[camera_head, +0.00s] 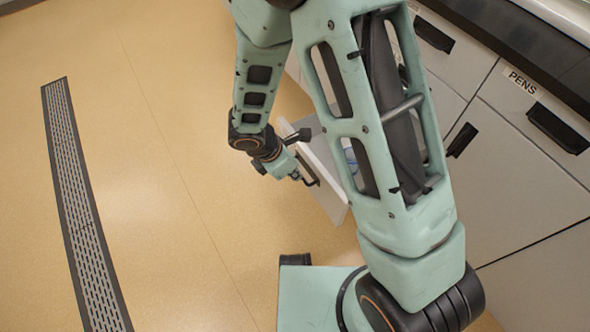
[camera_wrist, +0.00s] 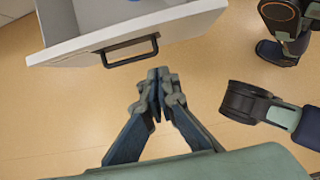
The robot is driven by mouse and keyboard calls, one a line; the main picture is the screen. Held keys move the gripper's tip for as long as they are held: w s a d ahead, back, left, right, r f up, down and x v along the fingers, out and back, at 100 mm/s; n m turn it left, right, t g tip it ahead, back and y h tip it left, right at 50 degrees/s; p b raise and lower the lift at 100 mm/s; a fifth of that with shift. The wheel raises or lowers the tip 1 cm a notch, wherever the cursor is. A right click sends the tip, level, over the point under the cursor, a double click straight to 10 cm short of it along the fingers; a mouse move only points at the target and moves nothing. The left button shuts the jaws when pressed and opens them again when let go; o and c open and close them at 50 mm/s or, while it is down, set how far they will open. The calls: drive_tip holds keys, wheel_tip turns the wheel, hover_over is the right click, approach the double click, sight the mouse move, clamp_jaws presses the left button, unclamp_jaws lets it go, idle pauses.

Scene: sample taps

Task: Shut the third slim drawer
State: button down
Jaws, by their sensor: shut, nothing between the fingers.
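A drawer stands pulled out low down from the cabinets; its pale front (camera_head: 328,196) is partly hidden behind my arm in the head view. In the wrist view the drawer's white front (camera_wrist: 85,42) fills the upper left, with a dark bar handle (camera_wrist: 130,58) on it. Part of the open inside shows behind the front. My gripper (camera_wrist: 158,73) is shut and empty, its fingertips just below the right end of the handle. In the head view my gripper (camera_head: 297,176) is close in front of the drawer front. I cannot tell whether it touches.
Grey cabinet fronts (camera_head: 525,160) with black handles stand at the right; one drawer carries a PENS label (camera_head: 522,82). A dark counter edge runs above them. A long floor grate (camera_head: 80,200) lies at the left. The tan floor between is clear.

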sight(314, 173)
drive_tip(key=shift+w+d+f+b, duration=0.4)
drive_tip(key=shift+w+d+f, duration=0.2)
drive_tip(key=shift+d+f, duration=0.35)
drive_tip(key=shift+w+d+f+b, duration=0.4)
drive_tip(key=shift+w+d+f, duration=0.35)
drive_tip(key=shift+f, duration=0.25)
drive_tip(key=shift+w+d+f+b, duration=0.4)
drive_tip(key=shift+w+d+f, duration=0.1)
drive_tip(key=shift+d+f, duration=0.45)
